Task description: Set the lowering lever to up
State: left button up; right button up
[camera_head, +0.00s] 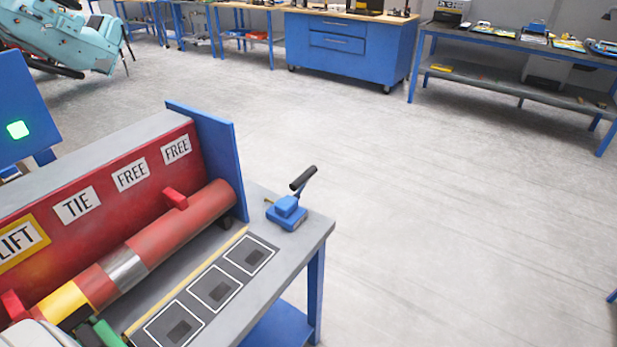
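The lever, which I take to be the lowering lever, has a blue base (287,213) on the far right corner of the grey workbench (317,232). Its black-gripped handle (303,178) stands above the base and slants up to the right. Nothing touches the lever. I cannot make out an up or down mark beside it. Neither of my grippers can be made out in the head view.
Left of the lever, a blue end plate (213,160) closes off a red panel labelled LIFT, TIE and FREE, with a red cylinder (170,240) before it. Dark square pads (214,288) lie on the bench top. The floor (450,200) to the right is clear.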

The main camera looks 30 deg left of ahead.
aim_at(300, 183)
jog(key=u, duration=2.85)
jog(key=z, duration=2.05)
jog(key=i+l, duration=0.3)
jog(key=l, duration=0.2)
jog(key=i+l+u, duration=0.25)
jog(key=l+u, duration=0.3)
jog(key=i+l+u, duration=0.25)
jog(key=l, duration=0.25)
jog(key=k, duration=0.1)
